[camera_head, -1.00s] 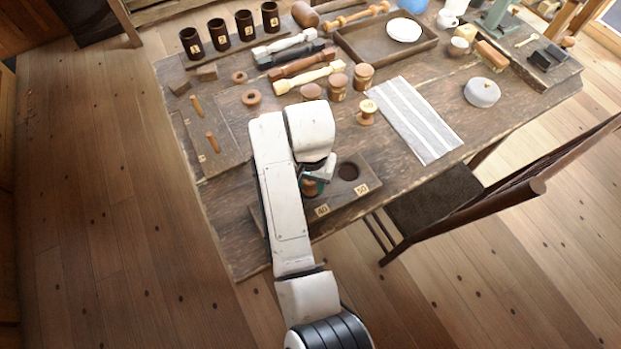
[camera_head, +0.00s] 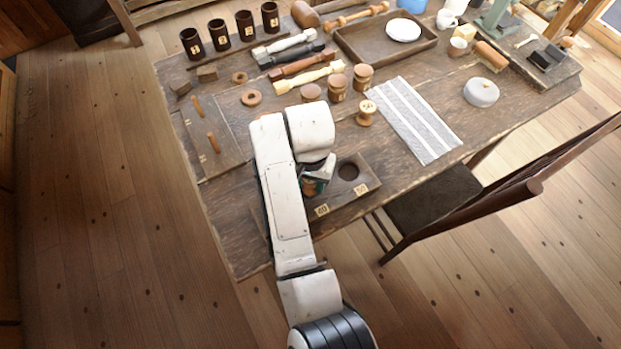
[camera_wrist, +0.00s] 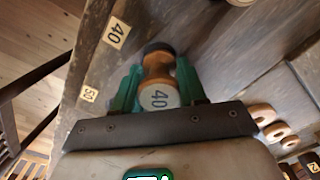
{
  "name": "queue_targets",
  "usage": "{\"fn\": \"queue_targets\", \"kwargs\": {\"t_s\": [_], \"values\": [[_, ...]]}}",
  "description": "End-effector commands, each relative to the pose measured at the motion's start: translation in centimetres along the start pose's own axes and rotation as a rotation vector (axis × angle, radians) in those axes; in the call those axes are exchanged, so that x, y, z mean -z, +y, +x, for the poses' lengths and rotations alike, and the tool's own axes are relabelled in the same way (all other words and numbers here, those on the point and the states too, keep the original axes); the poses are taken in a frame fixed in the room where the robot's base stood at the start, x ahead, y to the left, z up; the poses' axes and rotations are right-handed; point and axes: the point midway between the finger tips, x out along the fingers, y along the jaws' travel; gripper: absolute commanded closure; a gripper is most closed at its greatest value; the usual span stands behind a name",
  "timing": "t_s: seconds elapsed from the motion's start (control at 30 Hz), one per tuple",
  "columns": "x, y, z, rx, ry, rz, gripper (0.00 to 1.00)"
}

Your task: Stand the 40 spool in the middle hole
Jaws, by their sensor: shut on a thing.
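The 40 spool (camera_wrist: 158,98), brown with a pale end marked 40, sits between the green fingers of my gripper (camera_wrist: 160,76) in the wrist view. My gripper is shut on it. Its far end meets a dark round patch; I cannot tell whether that is the hole or the spool's own dark end. In the head view my gripper (camera_head: 317,182) is over the holed board (camera_head: 343,199), by the 40 label (camera_head: 321,210), and the spool is hardly visible. The right hole (camera_head: 348,172), by the 50 label (camera_head: 361,189), is empty. My arm hides the board's left part.
Several dark numbered cups (camera_head: 219,36) stand at the back left. A chair (camera_head: 440,197) stands at the table's right front edge.

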Motion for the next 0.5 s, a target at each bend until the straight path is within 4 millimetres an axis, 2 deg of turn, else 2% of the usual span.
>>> {"fn": "queue_targets", "kwargs": {"t_s": [0.5], "values": [[0.0, 0.0, 1.1, 0.0, 0.0, -0.001, 0.88]]}}
